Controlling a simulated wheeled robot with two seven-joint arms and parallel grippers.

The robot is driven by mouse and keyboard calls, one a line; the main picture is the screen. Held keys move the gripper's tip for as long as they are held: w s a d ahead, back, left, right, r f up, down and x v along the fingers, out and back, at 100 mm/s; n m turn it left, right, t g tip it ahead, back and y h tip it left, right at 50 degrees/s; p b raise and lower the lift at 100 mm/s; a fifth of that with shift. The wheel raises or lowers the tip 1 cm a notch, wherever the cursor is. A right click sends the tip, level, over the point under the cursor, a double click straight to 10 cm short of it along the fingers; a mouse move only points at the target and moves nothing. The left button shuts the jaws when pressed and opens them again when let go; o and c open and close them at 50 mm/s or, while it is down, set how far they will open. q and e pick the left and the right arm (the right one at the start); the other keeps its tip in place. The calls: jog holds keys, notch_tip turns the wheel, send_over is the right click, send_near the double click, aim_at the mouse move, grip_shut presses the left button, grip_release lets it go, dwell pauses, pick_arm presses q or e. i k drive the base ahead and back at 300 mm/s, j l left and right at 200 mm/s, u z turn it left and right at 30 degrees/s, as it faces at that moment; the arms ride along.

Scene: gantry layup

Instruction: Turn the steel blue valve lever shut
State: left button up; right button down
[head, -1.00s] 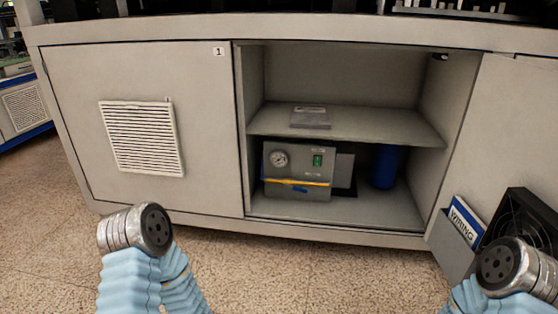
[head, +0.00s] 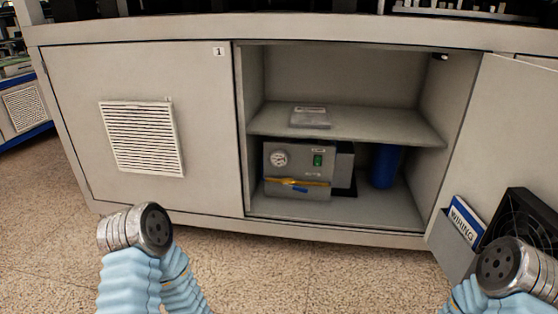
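A small blue lever (head: 300,190) shows low on the front of a grey unit (head: 322,190) inside the open cabinet. It lies close to level, just below a yellow strip (head: 285,181). The lever is small in the picture, so its exact setting is hard to tell. The unit also carries a round gauge (head: 279,159) and a green switch (head: 318,160). Parts of both my arms, with blue sleeves and round metal ends, stand at the lower left and lower right. Neither gripper's fingers show, and nothing of mine touches the lever.
The unit stands on the cabinet floor under a shelf (head: 370,128) holding a flat grey box (head: 311,117). A blue cylinder (head: 383,166) stands to its right. The open door (head: 505,130) carries a wiring booklet (head: 466,220) and a black fan (head: 520,215). Speckled floor (head: 300,270) lies clear in front.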

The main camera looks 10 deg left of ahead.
aim_at(305, 190)
jog(key=i+j, duration=0.15)
jog(key=i, duration=0.2)
jog(key=i+j, duration=0.15)
jog(key=i, duration=0.2)
jog(key=i+j, duration=0.15)
jog(key=i, duration=0.25)
jog(key=k+j+u, duration=0.1)
jog(key=i+l+z, duration=0.1)
